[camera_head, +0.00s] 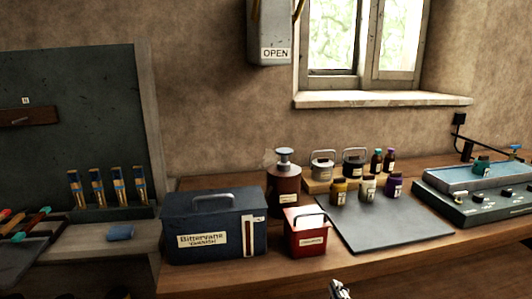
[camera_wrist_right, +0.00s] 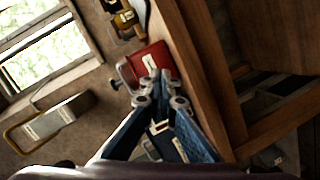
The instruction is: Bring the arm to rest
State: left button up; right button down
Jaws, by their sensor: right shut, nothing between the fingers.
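My right gripper (camera_head: 338,290) shows at the bottom edge of the head view, in front of the wooden bench. In the right wrist view its fingers (camera_wrist_right: 158,78) are closed together and hold nothing. Beyond the fingertips in that view is a red box (camera_wrist_right: 152,60); I cannot tell the exact gap. The red box (camera_head: 305,232) with a handle also stands on the bench in the head view, behind and left of the gripper. My left gripper is not in view.
A dark blue labelled box (camera_head: 213,225), a brown pump bottle (camera_head: 284,185) and a grey mat (camera_head: 385,228) stand on the wooden bench (camera_head: 400,262). Small jars stand at the mat's back. A tray unit (camera_head: 480,208) is at right. A box marked OPEN (camera_head: 270,35) hangs on the wall.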

jog(key=s+d+f+m+g, duration=0.2)
jog(key=s+f+m+g, duration=0.35)
jog(key=s+f, duration=0.7)
jog(key=s+d+f+m+g, duration=0.3)
jog(key=s+f+m+g, duration=0.45)
jog(key=s, duration=0.75)
notch_tip(320, 180, down, 26)
jog(key=s+n+p, duration=0.2)
jog(key=s+d+f+g, duration=0.1)
jog(key=s+d+f, duration=0.1)
jog(key=s+f, duration=1.3)
jog(key=shift+s+d+f+n+p, duration=0.25)
jog(key=shift+s+p, duration=0.2)
jog(key=shift+s, duration=0.65)
